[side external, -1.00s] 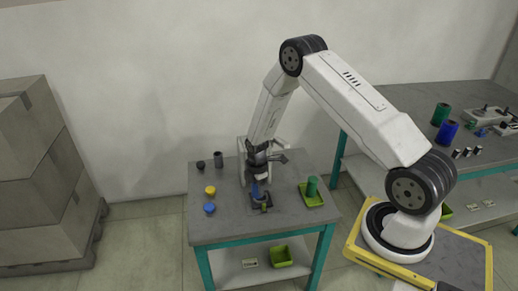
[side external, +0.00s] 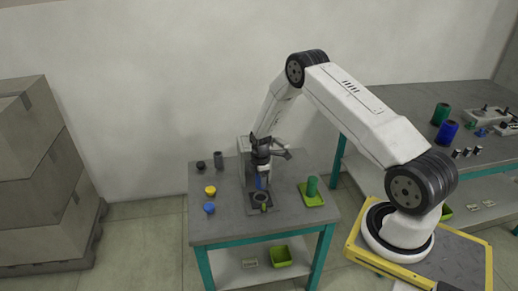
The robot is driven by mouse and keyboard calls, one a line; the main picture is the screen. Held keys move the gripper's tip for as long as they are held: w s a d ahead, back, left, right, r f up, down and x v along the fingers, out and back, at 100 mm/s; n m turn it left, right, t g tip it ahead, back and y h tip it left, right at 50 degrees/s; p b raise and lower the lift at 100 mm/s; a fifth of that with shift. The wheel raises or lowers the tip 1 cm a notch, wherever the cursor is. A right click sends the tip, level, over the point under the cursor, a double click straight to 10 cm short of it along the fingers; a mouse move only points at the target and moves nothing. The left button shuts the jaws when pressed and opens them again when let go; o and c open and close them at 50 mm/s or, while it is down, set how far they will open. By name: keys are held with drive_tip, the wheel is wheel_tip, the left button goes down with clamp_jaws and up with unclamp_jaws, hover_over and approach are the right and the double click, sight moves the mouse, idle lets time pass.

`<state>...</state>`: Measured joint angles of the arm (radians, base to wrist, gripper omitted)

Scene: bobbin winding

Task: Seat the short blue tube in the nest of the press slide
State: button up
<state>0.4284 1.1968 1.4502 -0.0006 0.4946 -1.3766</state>
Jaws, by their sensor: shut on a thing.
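The short blue tube (side external: 259,183) is upright beneath my gripper (side external: 261,176). My gripper is shut on it, over the small table. The nest of the press slide (side external: 260,197) shows as a dark ring just below the tube, on a dark plate. The tube's lower end appears just above or at the back of the ring; at this size I cannot tell whether they touch. The grey press (side external: 244,150) stands behind and is partly hidden by my gripper.
A green tube (side external: 312,186) stands in a green tray (side external: 316,200) at right. A yellow cap (side external: 210,190), a blue cap (side external: 209,208), a black cap (side external: 200,165) and a dark grey tube (side external: 218,160) are at left. The table's front left is clear.

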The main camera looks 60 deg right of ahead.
drive_tip(key=shift+f, duration=2.2)
drive_tip(key=shift+f, duration=1.1)
idle(0.4)
drive_tip(key=o, duration=1.3)
drive_tip(key=shift+r, duration=0.1)
drive_tip(key=shift+r, duration=3.45)
drive_tip(key=shift+r, duration=0.1)
